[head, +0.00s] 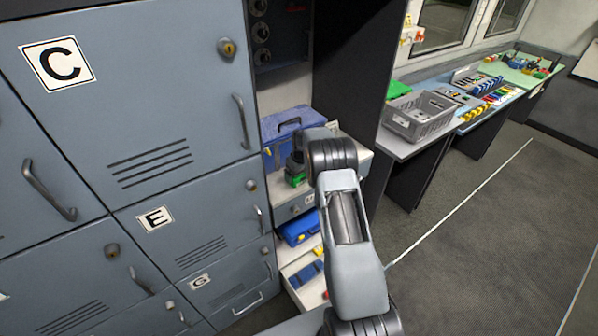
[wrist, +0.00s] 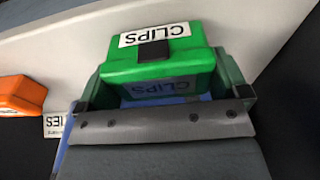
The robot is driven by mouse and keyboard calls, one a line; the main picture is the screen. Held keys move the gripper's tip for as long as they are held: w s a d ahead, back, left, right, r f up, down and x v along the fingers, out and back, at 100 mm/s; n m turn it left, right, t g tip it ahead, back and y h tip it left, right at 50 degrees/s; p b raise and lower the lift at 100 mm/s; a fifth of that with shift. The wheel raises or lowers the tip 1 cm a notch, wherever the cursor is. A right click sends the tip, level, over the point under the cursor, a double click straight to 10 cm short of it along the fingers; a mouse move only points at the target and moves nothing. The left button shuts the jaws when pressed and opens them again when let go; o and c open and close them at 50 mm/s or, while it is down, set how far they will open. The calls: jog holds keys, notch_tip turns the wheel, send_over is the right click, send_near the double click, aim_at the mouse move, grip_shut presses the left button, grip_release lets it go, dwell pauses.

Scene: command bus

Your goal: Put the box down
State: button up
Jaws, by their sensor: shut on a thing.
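The green box (wrist: 150,74) has a black latch and a white label reading CLIPS, upside down in the wrist view. My gripper (wrist: 165,92) is shut on it, with one finger on each side. In the head view, a small green part of the box (head: 296,181) shows beside my wrist, in front of the open shelf bay. My arm hides the rest of it there. I cannot tell whether the box touches a surface beneath it.
A blue toolbox (head: 287,128) stands in the bay behind my gripper. A blue case (head: 299,228) lies on a lower shelf. An orange box (wrist: 20,95) shows left in the wrist view. Grey lockers (head: 150,130) stand left; a grey crate (head: 419,117) sits on the right counter.

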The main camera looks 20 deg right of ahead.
jog(key=shift+f, duration=0.15)
jog(key=shift+f+b, duration=0.1)
jog(key=shift+b, duration=0.2)
jog(key=o, duration=0.6)
